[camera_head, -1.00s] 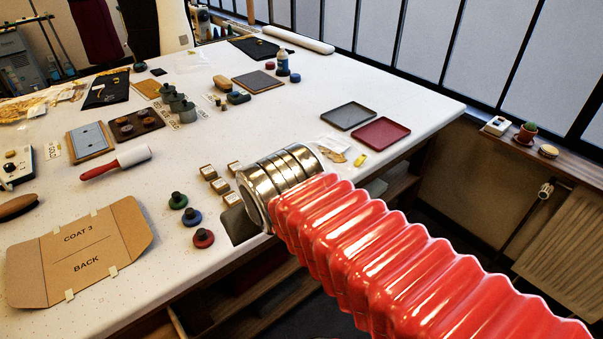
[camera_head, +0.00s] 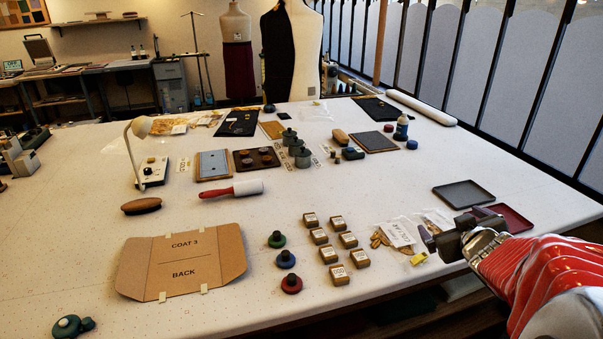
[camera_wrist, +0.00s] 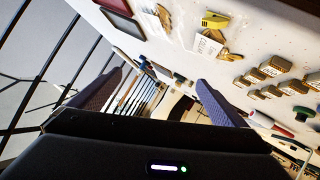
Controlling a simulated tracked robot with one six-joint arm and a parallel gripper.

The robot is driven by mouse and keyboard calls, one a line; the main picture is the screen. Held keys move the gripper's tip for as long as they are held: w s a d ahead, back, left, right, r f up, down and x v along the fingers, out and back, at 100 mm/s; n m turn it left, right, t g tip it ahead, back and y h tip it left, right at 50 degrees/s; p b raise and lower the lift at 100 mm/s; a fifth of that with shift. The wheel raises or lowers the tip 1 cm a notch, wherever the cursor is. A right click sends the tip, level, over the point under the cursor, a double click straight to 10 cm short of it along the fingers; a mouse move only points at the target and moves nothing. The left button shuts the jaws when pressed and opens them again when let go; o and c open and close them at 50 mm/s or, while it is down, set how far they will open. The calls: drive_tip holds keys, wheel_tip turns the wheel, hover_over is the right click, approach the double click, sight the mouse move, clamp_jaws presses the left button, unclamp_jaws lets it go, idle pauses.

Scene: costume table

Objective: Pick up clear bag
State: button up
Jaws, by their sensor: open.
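A clear bag (camera_head: 395,233) with a white label and tan pieces lies flat near the table's right front edge. A second clear bag (camera_head: 437,218) lies just right of it, partly hidden behind my gripper. In the wrist view a labelled bag (camera_wrist: 209,43) and another bag (camera_wrist: 157,16) show at the top. Another clear bag (camera_head: 315,112) lies far back on the table. My gripper (camera_head: 456,226) is open and empty, close to the two front bags. In the wrist view its fingers (camera_wrist: 156,93) stand wide apart with no bag between them.
Several small labelled blocks (camera_head: 330,254) stand to the left. A grey tray (camera_head: 463,194) and a dark red tray (camera_head: 508,217) lie behind my gripper.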

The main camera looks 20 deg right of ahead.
drive_tip(key=s+f+n+t+y, duration=0.1)
drive_tip(key=s+f+y, duration=0.6)
drive_tip(key=s+f, duration=0.2)
drive_tip(key=shift+s+t, duration=0.4)
drive_tip(key=shift+s, duration=0.2)
approach(422, 259)
drive_tip(key=shift+x, duration=1.6)
drive_tip(key=shift+w, duration=0.15)
drive_tip(key=shift+x, duration=2.5)
drive_tip(key=shift+d+f, duration=0.1)
drive_tip(key=shift+f, duration=0.05)
